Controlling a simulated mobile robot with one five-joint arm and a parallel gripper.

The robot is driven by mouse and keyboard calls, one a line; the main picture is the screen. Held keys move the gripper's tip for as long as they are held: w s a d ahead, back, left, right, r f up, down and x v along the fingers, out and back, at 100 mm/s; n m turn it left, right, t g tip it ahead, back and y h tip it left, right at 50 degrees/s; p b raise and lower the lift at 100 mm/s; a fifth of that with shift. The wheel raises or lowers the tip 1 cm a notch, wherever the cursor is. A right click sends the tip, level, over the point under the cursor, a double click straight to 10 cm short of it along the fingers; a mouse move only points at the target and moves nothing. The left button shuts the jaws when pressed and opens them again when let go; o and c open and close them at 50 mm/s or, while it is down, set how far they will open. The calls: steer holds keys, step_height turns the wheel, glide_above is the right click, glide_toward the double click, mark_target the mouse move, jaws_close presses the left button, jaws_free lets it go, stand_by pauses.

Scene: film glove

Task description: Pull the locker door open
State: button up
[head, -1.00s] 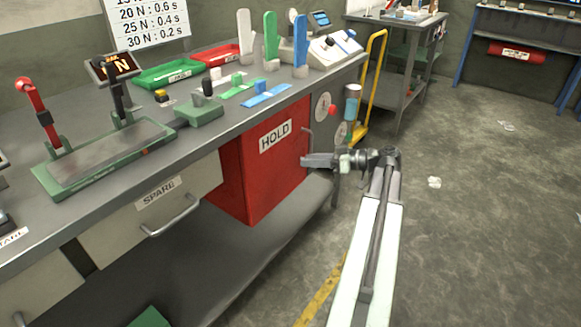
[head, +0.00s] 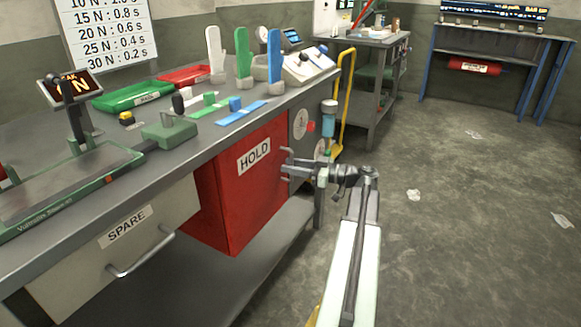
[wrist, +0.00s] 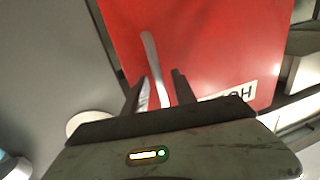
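The red locker marked HOLD (head: 225,205) hangs under the workbench, and its door looks closed. In the wrist view the red door (wrist: 215,45) fills the top, with its label upside down. A pale, slightly curved bar handle (wrist: 152,58) stands on the door. My gripper (wrist: 158,88) is open, its two dark fingers pointing at the door on either side of the handle's lower end. The handle lies nearer the left finger, with a gap to the right one; contact is unclear. In the head view my gripper (head: 284,165) is at the locker's right side.
The grey workbench (head: 150,185) carries trays, upright coloured pieces and small devices. A SPARE drawer (head: 125,228) is left of the locker. Round dials and a yellow trolley frame (head: 345,95) are beyond my gripper. The floor (head: 460,220) at right is mostly clear.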

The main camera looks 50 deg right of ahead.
jaws_close()
stand_by(1.4)
